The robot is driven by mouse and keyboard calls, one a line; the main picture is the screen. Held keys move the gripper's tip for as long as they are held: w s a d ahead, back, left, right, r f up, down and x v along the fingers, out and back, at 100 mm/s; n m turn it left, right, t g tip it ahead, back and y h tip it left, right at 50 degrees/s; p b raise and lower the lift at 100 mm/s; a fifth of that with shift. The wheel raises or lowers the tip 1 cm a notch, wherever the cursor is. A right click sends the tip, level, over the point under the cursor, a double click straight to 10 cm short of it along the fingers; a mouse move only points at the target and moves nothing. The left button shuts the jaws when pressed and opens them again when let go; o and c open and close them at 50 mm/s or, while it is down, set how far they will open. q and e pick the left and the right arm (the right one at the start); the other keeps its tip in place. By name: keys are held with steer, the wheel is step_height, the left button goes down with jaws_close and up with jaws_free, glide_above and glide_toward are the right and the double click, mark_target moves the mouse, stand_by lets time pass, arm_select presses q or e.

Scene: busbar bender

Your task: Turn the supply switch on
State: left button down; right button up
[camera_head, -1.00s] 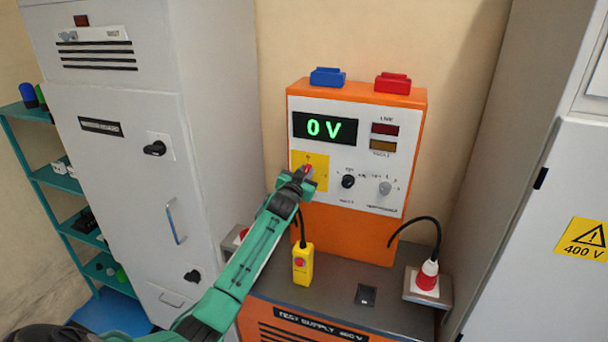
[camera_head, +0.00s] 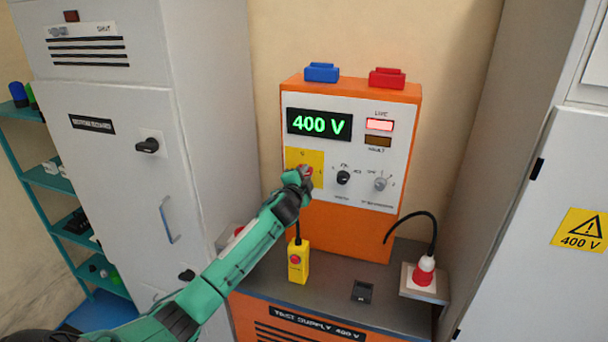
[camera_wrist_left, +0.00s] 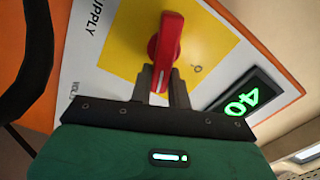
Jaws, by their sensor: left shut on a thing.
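The supply switch is a red knob (camera_wrist_left: 165,50) on a yellow square plate (camera_wrist_left: 122,40), seen close in the left wrist view. In the head view the yellow plate (camera_head: 293,157) sits at the left of the orange supply unit's white front panel. My left gripper (camera_wrist_left: 164,82) is shut on the red knob, one finger on each side, and in the head view the gripper (camera_head: 304,174) covers most of it. The display (camera_head: 319,123) above reads 400 V in green, and the LIVE lamp (camera_head: 380,125) is lit. My right gripper is not in view.
Blue (camera_head: 322,72) and red (camera_head: 387,78) blocks sit on top of the unit. A yellow pendant (camera_head: 298,262) with a red button stands below my left gripper. A red-and-white plug (camera_head: 424,272) is at the right. Grey cabinets (camera_head: 115,185) flank the unit.

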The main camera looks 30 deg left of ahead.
arm_select(q)
steer(key=m, duration=0.2)
steer(key=f+m, duration=0.1)
steer(key=m, duration=0.1)
steer(key=shift+d, duration=0.1)
stand_by(0.7)
steer(key=c, duration=1.3)
jaws_free()
steer(key=shift+b+v, duration=1.95)
steer(key=shift+v, duration=4.95)
